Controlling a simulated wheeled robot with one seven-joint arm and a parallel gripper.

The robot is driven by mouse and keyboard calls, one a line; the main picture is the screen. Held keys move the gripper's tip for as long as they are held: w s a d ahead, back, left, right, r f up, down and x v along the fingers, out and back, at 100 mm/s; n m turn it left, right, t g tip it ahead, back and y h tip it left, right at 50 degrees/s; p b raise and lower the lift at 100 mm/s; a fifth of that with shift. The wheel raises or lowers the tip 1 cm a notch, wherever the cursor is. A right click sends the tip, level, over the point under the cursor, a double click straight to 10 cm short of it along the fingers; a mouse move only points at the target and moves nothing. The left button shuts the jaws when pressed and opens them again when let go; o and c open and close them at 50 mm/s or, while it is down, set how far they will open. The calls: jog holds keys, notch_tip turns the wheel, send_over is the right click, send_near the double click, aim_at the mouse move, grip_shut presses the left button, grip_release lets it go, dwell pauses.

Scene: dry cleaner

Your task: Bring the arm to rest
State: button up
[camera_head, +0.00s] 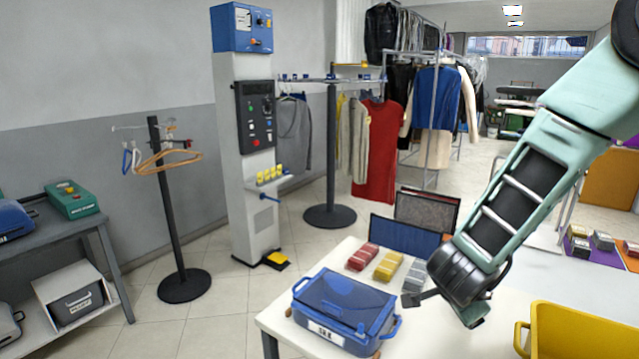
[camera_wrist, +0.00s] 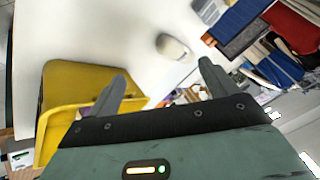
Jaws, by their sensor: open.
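My arm, pale green with dark sections, reaches down from the upper right in the head view. My gripper (camera_head: 432,293) is at its lower end, over the white table (camera_head: 415,335) and right of the blue lidded box; most of it is hidden behind the wrist. In the wrist view my gripper (camera_wrist: 162,72) is open, its two grey fingers spread wide with nothing between them. A small whitish rounded object (camera_wrist: 173,47) lies on the table beyond the fingers, apart from them.
The blue lidded box (camera_head: 345,305) stands on the table's left part. Red, yellow and grey stacks (camera_head: 388,265) lie behind it. A yellow bin (camera_head: 580,335) is at the lower right. A hanger stand (camera_head: 165,200) and a control column (camera_head: 245,140) stand on the floor at left.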

jog(key=s+a+r+n+y+b, duration=0.25)
jog(key=a+n+y, duration=0.3)
jog(key=a, duration=0.65)
jog(key=s+a+n+g+y+b, duration=0.1)
jog(key=s+a+n+g+y, duration=0.15)
jog(key=s+a+n, duration=0.55)
jog(key=s+d+n+g+h+b, duration=0.2)
jog(key=s+n, duration=0.7)
jog(key=s, duration=0.7)
jog(key=d+g+h, duration=0.1)
jog(key=d+g, duration=0.1)
jog(key=d, duration=0.1)
jog(key=shift+s+f+b, duration=0.25)
jog(key=shift+s+b, duration=0.05)
jog(key=shift+b, duration=0.05)
